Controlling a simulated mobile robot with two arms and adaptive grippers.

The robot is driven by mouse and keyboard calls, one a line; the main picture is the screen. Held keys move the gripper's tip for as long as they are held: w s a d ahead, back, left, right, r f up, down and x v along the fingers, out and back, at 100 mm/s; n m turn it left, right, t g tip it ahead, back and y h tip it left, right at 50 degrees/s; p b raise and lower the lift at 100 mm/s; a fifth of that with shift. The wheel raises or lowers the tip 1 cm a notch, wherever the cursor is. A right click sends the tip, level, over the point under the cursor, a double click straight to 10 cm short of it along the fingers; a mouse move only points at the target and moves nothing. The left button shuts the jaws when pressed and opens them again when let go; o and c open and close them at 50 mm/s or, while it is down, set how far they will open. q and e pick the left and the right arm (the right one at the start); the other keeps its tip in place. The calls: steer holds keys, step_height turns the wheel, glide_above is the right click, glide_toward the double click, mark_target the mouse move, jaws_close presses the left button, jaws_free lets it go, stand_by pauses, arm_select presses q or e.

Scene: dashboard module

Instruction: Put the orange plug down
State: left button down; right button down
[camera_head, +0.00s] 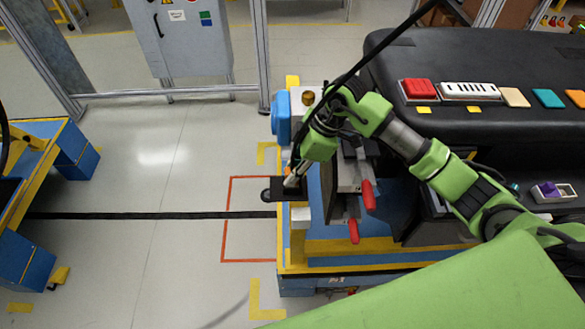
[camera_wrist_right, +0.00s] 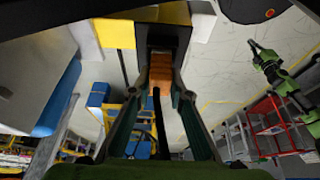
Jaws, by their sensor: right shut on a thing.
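My right gripper (camera_head: 293,180) points down beside the left end of the blue and yellow workstation in the head view. In the right wrist view its two fingers (camera_wrist_right: 161,80) are closed on the orange plug (camera_wrist_right: 160,68). The plug is a small orange block, lined up with a black housing (camera_wrist_right: 178,36) just beyond it. I cannot tell whether the plug sits in the housing or only touches it. In the head view the plug is mostly hidden by the gripper. A green arm (camera_wrist_right: 275,72) shows at the right of the wrist view; its jaws are too small to read.
Two red handles (camera_head: 369,196) stick out beside my right forearm. A black dashboard (camera_head: 470,60) with coloured buttons lies behind it. A blue part (camera_head: 282,118) stands behind the gripper. Open floor (camera_head: 170,170) with a black strip lies to the left.

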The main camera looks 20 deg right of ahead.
steer(key=shift+f, duration=0.25)
arm_select(q)
steer(key=shift+s+d+r, duration=0.15)
steer(key=shift+s, duration=0.15)
arm_select(e)
steer(key=shift+f, duration=0.2)
steer(key=c, duration=1.9)
jaws_free()
